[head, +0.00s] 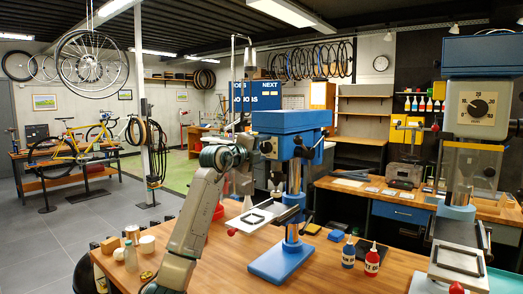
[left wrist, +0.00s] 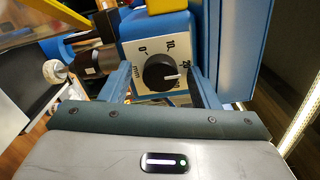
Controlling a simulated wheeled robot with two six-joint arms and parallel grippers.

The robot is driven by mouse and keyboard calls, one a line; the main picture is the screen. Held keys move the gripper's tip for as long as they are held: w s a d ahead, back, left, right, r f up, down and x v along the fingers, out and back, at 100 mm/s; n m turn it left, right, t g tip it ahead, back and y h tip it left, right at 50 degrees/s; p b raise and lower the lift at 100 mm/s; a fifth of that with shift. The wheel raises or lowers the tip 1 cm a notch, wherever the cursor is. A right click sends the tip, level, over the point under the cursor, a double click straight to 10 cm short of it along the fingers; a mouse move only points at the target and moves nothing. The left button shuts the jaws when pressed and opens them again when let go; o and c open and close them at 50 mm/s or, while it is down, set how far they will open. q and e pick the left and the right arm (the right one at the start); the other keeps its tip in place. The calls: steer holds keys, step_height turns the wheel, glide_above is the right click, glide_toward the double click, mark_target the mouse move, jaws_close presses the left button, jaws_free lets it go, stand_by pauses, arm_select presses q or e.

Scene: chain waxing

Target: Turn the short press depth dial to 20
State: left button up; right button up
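The short press (head: 283,122) is blue and stands on the wooden bench in the middle of the head view. Its depth dial (left wrist: 161,72) is a black round knob on a white scale plate in the left wrist view. The dial's white pointer points right, close to the 20 label and slightly below it. My left gripper (head: 256,149) is at the left side of the press head. In the left wrist view its two fingers (left wrist: 163,86) stand open on either side of the dial, with visible gaps. My right gripper is not in view.
A taller press (head: 478,107) with its own dial stands at the right. Blue (head: 349,253) and red (head: 372,262) bottles stand on the bench right of the short press. Bench space before the press is clear.

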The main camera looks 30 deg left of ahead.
arm_select(q)
steer(key=shift+s, duration=0.1)
steer(key=shift+s+b, duration=0.3)
steer(key=s+b, duration=0.4)
steer(key=s, duration=0.6)
steer(key=shift+a, duration=0.4)
steer(key=shift+f, duration=0.1)
